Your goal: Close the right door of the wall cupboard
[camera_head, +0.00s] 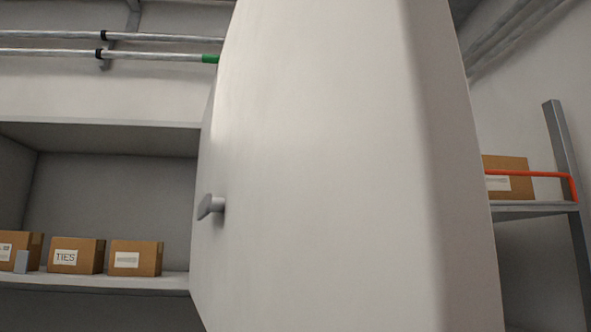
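A large pale door panel (325,170) stands open and close to the camera, filling the middle of the view. A grey handle (210,206) sticks out near its left side. The panel's broad side edge shows at the right, and its top and bottom run out of the frame. Left of it the wall cupboard (120,158) is open, with its grey inside showing. The panel hides the cupboard's right part and its hinges. My gripper is not in view.
Several cardboard boxes (136,258) stand on the cupboard shelf (100,283). At the right, a metal rack (535,208) holds another box (508,177) behind an orange-red rail (540,174). Pipes (150,56) run along the wall above.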

